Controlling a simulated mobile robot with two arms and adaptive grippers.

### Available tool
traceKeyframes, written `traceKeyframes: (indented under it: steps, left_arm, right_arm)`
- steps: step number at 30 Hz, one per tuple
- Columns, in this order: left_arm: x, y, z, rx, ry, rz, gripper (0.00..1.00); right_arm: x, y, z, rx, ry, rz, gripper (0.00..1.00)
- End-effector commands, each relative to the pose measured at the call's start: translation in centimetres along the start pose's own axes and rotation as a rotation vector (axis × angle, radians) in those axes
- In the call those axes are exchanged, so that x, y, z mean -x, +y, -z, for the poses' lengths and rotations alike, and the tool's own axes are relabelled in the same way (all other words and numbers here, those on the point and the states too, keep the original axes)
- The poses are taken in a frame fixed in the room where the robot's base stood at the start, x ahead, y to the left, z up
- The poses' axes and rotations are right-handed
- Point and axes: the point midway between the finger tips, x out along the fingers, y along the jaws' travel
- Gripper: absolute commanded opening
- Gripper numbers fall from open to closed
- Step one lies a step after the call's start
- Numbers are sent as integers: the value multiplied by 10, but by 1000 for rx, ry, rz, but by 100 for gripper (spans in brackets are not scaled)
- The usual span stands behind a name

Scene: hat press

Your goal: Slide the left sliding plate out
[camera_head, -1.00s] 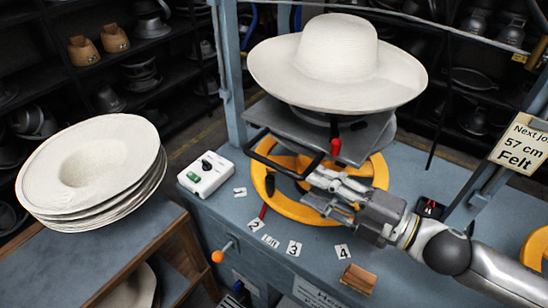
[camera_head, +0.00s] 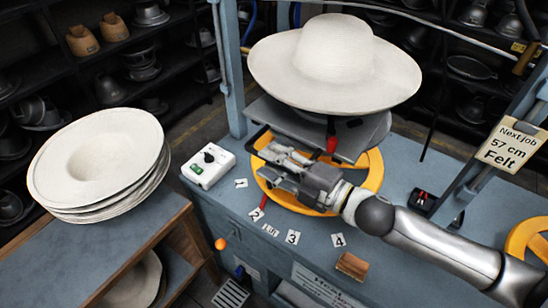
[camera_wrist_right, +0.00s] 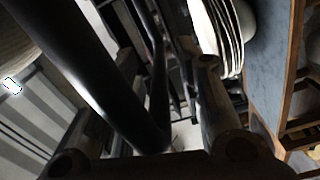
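The left sliding plate (camera_head: 284,120) is a flat grey plate below the white wide-brimmed hat (camera_head: 335,65) on the press. A black loop handle (camera_head: 256,134) sticks out at its left front. My right gripper (camera_head: 264,167) reaches in from the right, its fingers at the handle and covering part of it. In the right wrist view, a thick black bar (camera_wrist_right: 95,75) runs between the spread fingers (camera_wrist_right: 165,110). The fingers look open around it; I cannot tell whether they touch it. My left gripper is not in view.
A yellow ring (camera_head: 372,175) lies on the blue bench under the plates. A red-tipped lever (camera_head: 332,145) hangs beside the gripper. A white control box (camera_head: 208,164) stands left. Stacked hats (camera_head: 95,165) rest on the left cabinet. Numbered cards (camera_head: 293,237) lie in front.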

Motion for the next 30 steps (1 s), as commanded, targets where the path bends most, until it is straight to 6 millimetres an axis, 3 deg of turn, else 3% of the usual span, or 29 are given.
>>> traceKeyframes:
  steps: [8,16,30]
  left_arm:
    - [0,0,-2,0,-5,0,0]
    - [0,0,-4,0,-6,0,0]
    - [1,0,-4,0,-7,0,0]
  right_arm:
    - [-1,0,0,0,-1,1,34]
    - [-1,0,0,0,-1,0,0]
    - [-1,-1,4,-2,1,1,0]
